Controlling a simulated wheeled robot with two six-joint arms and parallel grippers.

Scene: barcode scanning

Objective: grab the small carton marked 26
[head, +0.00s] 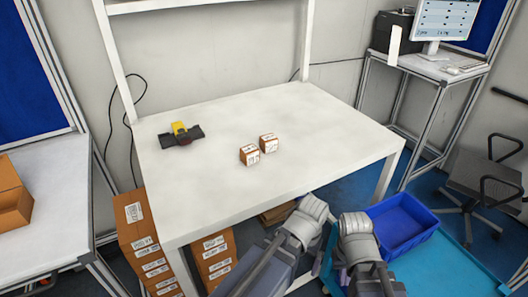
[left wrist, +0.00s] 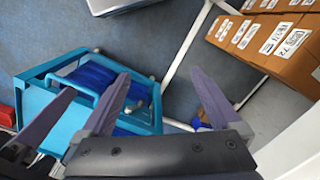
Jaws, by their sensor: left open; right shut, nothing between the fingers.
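Two small brown-and-white cartons stand close together on the white table, a nearer left one (head: 249,155) and a farther right one (head: 267,143). Their printed marks are too small to read, so I cannot tell which is 26. My left gripper, in the left wrist view (left wrist: 160,73), is open and empty above the floor, away from the cartons. What looks like my right gripper (left wrist: 62,98) shows in part at the left of that view, shut and empty. In the head view both arms are in front of the table edge; their fingers are not clearly visible.
A yellow-and-black device (head: 181,134) lies at the table's left. The white table (head: 330,125) is otherwise clear, with frame posts behind. Brown boxes (head: 215,258) are stacked below, and a blue bin (head: 404,222) is at the right.

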